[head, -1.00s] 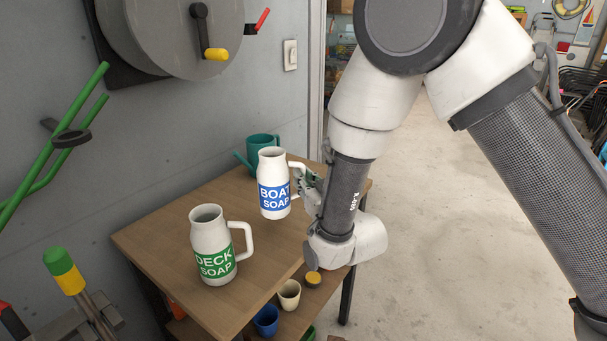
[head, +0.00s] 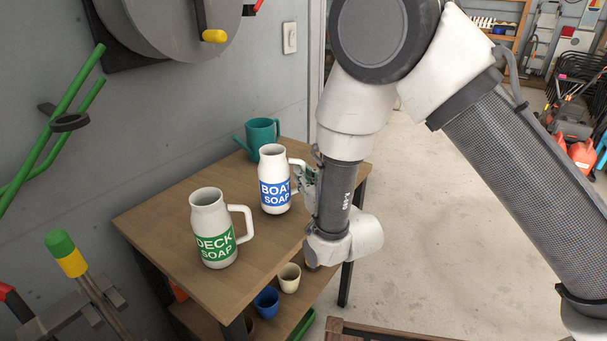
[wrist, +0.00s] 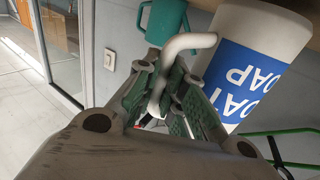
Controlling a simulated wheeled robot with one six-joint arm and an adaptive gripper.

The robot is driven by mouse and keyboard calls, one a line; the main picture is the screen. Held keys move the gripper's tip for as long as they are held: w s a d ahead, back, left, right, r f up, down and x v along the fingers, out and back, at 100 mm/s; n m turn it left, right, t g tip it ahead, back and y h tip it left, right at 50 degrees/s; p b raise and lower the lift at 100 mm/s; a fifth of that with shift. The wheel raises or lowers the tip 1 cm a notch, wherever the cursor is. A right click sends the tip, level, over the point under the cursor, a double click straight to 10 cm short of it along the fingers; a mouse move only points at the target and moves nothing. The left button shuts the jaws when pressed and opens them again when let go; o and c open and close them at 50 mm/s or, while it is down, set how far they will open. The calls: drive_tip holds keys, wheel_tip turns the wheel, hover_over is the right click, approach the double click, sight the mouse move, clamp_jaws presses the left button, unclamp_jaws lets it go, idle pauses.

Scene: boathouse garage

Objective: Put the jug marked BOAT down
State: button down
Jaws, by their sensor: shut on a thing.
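The white jug marked BOAT SOAP (head: 274,195), with a blue label, is upright over the back part of the wooden table (head: 190,275). Whether its base touches the tabletop I cannot tell. My gripper (head: 306,182) is at its right side, shut on its handle, and partly hidden by my arm. In the wrist view the fingers (wrist: 165,98) close around the white handle (wrist: 186,44), with the jug's body (wrist: 262,28) to the right.
A white jug marked DECK SOAP (head: 212,215), with a green label, stands in front and left. A teal watering can (head: 261,135) stands close behind the BOAT jug. Cups, including a blue one (head: 266,301), sit on the lower shelf.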

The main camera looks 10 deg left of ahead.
drive_tip(key=shift+f, duration=0.35)
drive_tip(key=shift+f, duration=0.3)
drive_tip(key=c, duration=1.4)
unclamp_jaws()
drive_tip(key=shift+c, duration=0.2)
drive_tip(key=c, duration=0.4)
drive_tip(key=shift+s+d, duration=0.1)
